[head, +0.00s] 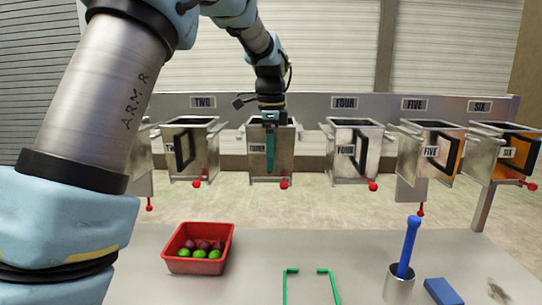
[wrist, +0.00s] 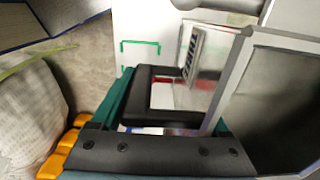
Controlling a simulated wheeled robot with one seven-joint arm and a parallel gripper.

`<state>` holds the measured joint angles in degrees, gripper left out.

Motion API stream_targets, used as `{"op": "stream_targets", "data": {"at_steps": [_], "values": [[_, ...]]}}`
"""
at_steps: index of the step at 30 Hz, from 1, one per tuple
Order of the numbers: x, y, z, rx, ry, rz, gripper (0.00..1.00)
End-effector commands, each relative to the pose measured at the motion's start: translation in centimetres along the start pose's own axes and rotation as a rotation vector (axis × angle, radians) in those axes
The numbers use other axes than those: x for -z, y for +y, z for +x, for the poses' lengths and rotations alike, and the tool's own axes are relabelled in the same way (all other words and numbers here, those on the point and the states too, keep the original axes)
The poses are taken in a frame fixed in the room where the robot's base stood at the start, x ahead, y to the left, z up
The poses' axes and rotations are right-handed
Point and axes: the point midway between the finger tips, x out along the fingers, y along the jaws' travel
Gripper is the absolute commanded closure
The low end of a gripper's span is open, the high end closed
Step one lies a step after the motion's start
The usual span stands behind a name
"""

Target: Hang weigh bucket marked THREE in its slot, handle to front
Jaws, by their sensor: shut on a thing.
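The steel weigh bucket marked THREE (head: 286,158) is in the row of buckets, between the TWO and FOUR buckets, in the head view. Its label is partly hidden by my gripper (head: 270,170), which is in front of its front face. Its black handle (wrist: 168,72) faces the front and lies between my teal fingers in the wrist view, so my gripper is shut on it. The bucket looks upright and about level with its neighbours. Its slot plate is hidden behind my arm, and I cannot tell whether the bucket rests on its supports.
Bucket TWO (head: 205,150) hangs left; buckets FOUR (head: 341,165), FIVE (head: 412,160) and SIX (head: 484,165) hang right. On the table are a red tray (head: 190,266) of balls, green brackets (head: 286,287), a steel cup (head: 398,287) with a blue tool and a blue block (head: 443,291).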

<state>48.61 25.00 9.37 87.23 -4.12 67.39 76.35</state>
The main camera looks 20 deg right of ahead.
Motion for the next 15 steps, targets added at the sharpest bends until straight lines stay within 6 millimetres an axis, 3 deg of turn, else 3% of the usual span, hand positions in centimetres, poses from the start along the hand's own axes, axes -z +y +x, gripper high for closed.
{"op": "stream_targets", "data": {"at_steps": [1,6,15], "values": [[0.01,-0.06,-0.14,0.003,0.001,0.000,0.20],[0.01,-0.04,-0.11,0.002,0.001,0.000,0.01],[0.01,-0.03,-0.21,0.001,0.000,0.000,0.00]]}}
